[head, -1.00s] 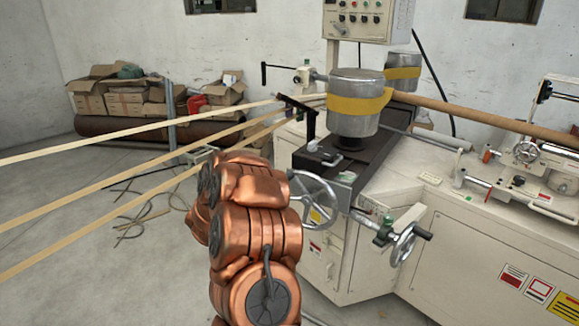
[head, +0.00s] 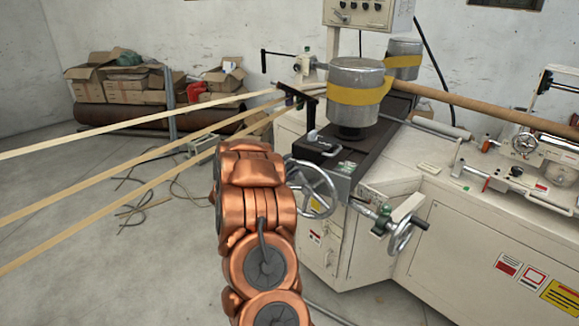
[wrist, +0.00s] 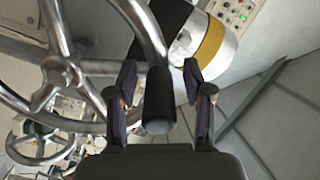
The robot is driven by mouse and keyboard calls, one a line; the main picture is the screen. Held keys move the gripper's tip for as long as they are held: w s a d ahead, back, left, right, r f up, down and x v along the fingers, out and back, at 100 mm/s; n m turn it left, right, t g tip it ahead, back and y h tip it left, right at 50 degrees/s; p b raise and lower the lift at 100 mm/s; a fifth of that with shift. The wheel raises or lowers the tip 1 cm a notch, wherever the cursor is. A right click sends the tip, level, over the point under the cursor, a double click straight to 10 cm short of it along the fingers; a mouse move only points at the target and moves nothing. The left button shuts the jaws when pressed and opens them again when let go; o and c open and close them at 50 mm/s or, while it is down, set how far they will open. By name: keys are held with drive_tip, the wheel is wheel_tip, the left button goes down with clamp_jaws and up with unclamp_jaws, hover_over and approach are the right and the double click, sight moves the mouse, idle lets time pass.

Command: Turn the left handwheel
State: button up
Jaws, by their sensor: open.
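The left handwheel (head: 313,190) is a silver spoked wheel on the front of the machine, partly hidden by my copper arm in the head view. In the wrist view its rim and spokes (wrist: 62,72) fill the left side. Its dark handle (wrist: 158,100) points towards the camera and lies between the two fingers of my gripper (wrist: 160,82). The fingers are apart, with a visible gap on each side of the handle. My gripper is hidden behind my arm in the head view.
A smaller handwheel (head: 401,236) stands to the right on the machine front. A metal drum with a yellow band (head: 357,95) sits above. Pale strips (head: 110,187) run across the left side. Cardboard boxes (head: 128,84) stand at the back; the floor at left has loose cords.

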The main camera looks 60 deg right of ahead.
drive_tip(key=shift+c, duration=0.4)
clamp_jaws()
drive_tip(key=shift+r, duration=0.1)
